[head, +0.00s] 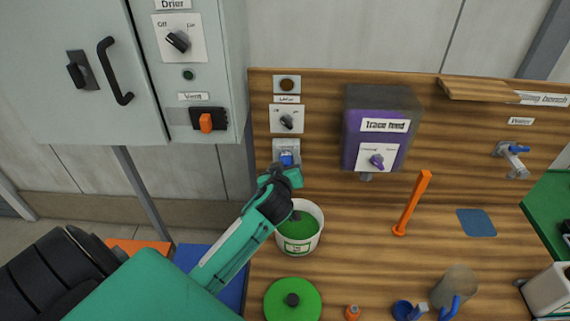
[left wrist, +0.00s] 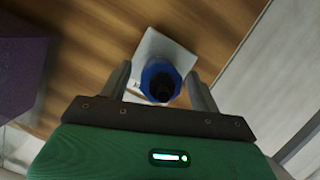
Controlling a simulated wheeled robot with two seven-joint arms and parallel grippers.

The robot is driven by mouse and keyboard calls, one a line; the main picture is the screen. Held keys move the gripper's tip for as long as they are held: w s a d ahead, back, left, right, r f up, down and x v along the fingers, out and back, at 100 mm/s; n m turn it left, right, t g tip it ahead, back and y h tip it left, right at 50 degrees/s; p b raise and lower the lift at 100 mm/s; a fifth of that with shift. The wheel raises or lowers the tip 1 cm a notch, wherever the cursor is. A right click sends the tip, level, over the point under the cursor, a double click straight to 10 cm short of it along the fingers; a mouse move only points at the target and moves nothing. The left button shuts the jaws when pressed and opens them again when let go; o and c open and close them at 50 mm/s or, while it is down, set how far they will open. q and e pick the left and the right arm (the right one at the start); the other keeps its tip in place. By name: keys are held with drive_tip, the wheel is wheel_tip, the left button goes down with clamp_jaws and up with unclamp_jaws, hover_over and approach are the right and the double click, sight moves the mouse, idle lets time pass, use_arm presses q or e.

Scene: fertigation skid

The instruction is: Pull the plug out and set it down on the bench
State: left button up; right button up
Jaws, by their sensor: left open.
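The blue plug (head: 287,158) sits in a pale socket plate (head: 280,147) on the wooden back panel, below a rotary switch. In the left wrist view the plug (left wrist: 161,84) shows as a blue ring with a dark centre, in front of the white socket plate (left wrist: 165,48). My left gripper (head: 284,170) is at the plug, partly covering it in the head view. In the wrist view its two fingers (left wrist: 160,85) are apart, one on each side of the plug, with gaps visible. My right gripper is not in view.
A white tub (head: 313,245) with green contents stands on the bench under my left arm, near a green lid (head: 292,301). The purple feed box (head: 378,135) is right of the socket. Bare wooden bench (head: 365,265) lies between.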

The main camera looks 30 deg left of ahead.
use_arm(q)
drive_tip(key=c, duration=1.2)
drive_tip(key=shift+o, duration=0.2)
drive_tip(key=shift+s+d, duration=0.1)
drive_tip(key=shift+s, duration=0.05)
drive_tip(key=shift+s+d, duration=0.45)
drive_tip(key=shift+s, duration=0.3)
drive_tip(key=shift+s+d, duration=0.45)
drive_tip(key=shift+s, duration=0.3)
drive_tip(key=shift+s+d, duration=0.1)
drive_tip(key=shift+s+d, duration=0.35)
drive_tip(key=shift+s, duration=0.25)
drive_tip(key=shift+s+d, duration=0.35)
drive_tip(key=shift+s, duration=0.25)
